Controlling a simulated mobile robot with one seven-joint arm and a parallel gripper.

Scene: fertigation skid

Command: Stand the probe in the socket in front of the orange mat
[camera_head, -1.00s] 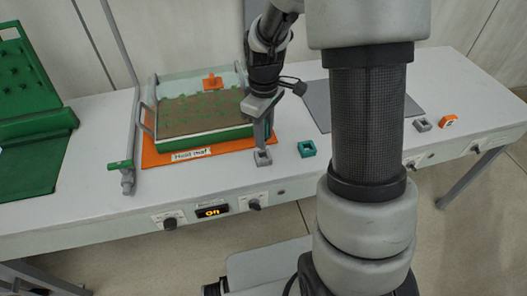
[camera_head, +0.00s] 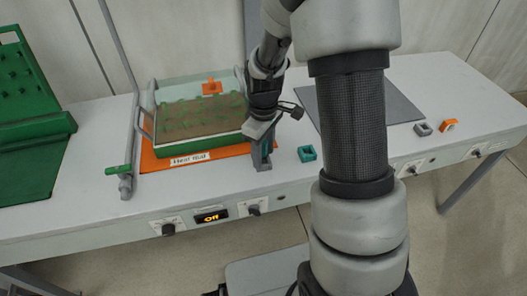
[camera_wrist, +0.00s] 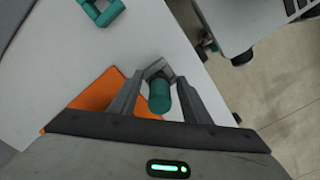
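The probe, a teal cylinder (camera_wrist: 160,97), stands between my fingers in the wrist view, its round end towards the camera. A gap shows on each side of it, so my gripper (camera_wrist: 161,78) looks open around it. The grey socket (camera_wrist: 158,68) lies at the probe's far end; the probe appears to stand in it, though its lower end is hidden.
A teal socket (camera_head: 307,153) stands just right of my gripper. A grey socket (camera_head: 423,129) and an orange one (camera_head: 448,125) are farther right. A planted tray (camera_head: 172,151) sits on the mat. A display (camera_head: 212,217) on the bench front reads "Off".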

